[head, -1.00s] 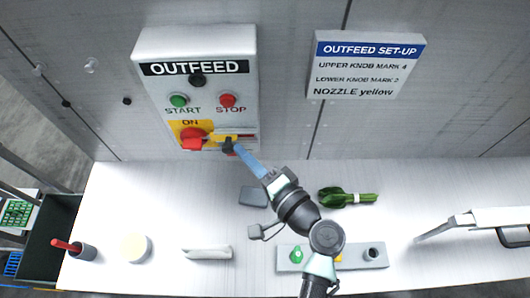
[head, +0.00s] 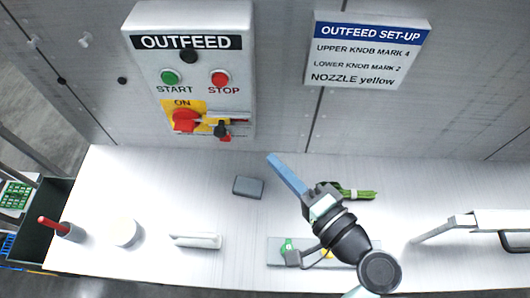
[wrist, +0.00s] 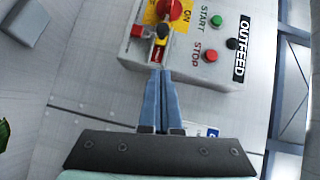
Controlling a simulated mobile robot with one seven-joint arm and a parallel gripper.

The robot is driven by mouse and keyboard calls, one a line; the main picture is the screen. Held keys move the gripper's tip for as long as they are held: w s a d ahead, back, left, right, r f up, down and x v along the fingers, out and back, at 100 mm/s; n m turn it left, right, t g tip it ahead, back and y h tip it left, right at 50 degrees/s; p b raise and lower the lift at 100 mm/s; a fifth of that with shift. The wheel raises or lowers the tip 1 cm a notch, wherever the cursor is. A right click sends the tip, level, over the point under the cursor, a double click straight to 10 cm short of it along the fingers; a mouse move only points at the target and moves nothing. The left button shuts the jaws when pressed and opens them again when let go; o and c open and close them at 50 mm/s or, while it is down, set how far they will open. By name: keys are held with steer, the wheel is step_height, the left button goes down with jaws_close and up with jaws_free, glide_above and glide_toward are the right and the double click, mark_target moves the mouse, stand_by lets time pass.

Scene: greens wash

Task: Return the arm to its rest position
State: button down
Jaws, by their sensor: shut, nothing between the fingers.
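My gripper (head: 272,157) is above the white table, apart from the wall panel, with its blue fingers pointing up and left. In the wrist view the fingers (wrist: 161,72) lie together with nothing between them. The OUTFEED control box (head: 195,70) is on the wall to the upper left. It has a green START button (head: 170,77), a red STOP button (head: 220,78), a red knob on a yellow ON plate (head: 185,120) and a small black-and-red part (head: 222,130) at the slot beside it. My arm partly hides the greens (head: 358,193).
The white table (head: 120,190) holds a grey block (head: 248,187), a cream round piece (head: 125,232), a white bar (head: 196,240) and a dark cup with a red handle (head: 70,232). A grey strip (head: 275,245) lies under my arm. A white-and-grey fixture (head: 480,222) stands at the right.

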steer(key=shift+v, duration=1.15)
steer(key=shift+w+d, duration=0.1)
steer(key=shift+d, duration=0.2)
steer(key=w+r+n+t+h, duration=0.25)
steer(key=w+r, duration=0.35)
steer(key=r, duration=0.4)
steer(key=w+r+n+t+h, duration=0.25)
steer(key=w+r+n, duration=0.2)
steer(key=r, duration=0.55)
steer(key=s+a+r+t+h, duration=0.1)
steer(key=s+r+t, duration=0.2)
steer(key=r, duration=0.6)
steer(key=s+r+n+t+h, duration=0.1)
steer(key=s+r+t+h, duration=0.1)
steer(key=r, duration=0.8)
steer(key=s+a+r+t+h, duration=0.1)
steer(key=s+r+t, duration=0.3)
steer(key=r, duration=0.6)
steer(key=shift+s+a+n+h, duration=0.3)
steer(key=shift+s+n+h, duration=0.1)
steer(key=shift+s+h, duration=0.35)
